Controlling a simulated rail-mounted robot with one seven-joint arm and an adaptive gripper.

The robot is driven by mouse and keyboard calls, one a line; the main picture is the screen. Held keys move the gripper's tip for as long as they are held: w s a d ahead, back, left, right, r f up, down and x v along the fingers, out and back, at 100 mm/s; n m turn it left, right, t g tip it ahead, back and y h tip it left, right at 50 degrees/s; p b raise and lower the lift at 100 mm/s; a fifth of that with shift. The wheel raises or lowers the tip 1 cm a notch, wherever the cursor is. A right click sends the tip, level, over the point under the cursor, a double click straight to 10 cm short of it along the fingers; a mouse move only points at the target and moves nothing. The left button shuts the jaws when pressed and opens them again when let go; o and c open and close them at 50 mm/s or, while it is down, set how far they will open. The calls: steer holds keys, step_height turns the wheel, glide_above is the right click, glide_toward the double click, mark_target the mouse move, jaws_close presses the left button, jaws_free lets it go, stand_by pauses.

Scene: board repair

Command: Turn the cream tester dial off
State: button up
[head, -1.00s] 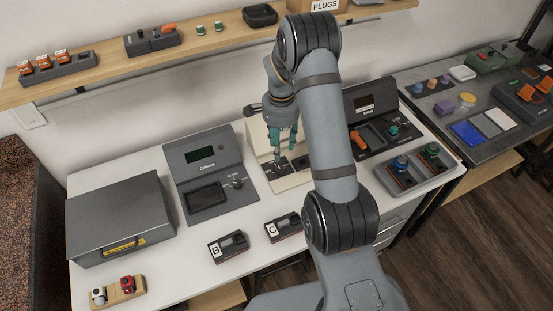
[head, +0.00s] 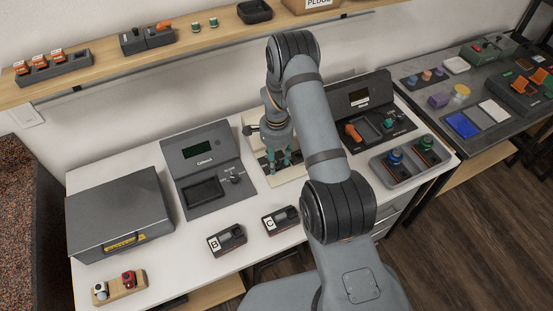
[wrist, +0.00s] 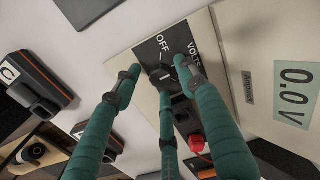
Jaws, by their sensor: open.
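The cream tester (head: 295,174) stands at the middle of the white bench, partly hidden behind my arm in the head view. In the wrist view its cream face (wrist: 228,50) carries a 0.0 V display (wrist: 294,94) and a black panel with the words OFF and VOLTS. The dark dial (wrist: 158,75) sits on that panel, below the word OFF in the picture. My gripper (wrist: 158,82) has its teal fingers spread around the dial, with the tips close to it. I cannot tell whether they touch it, or which mark the dial points to.
A red plug (wrist: 195,142) sits on the tester near the fingers. The Calitech unit (head: 208,165) stands left of the tester, and a dark unit with an orange handle (head: 352,132) stands right. Modules B (head: 227,240) and C (head: 281,219) lie in front.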

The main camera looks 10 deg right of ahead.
jaws_close()
stand_by(0.5)
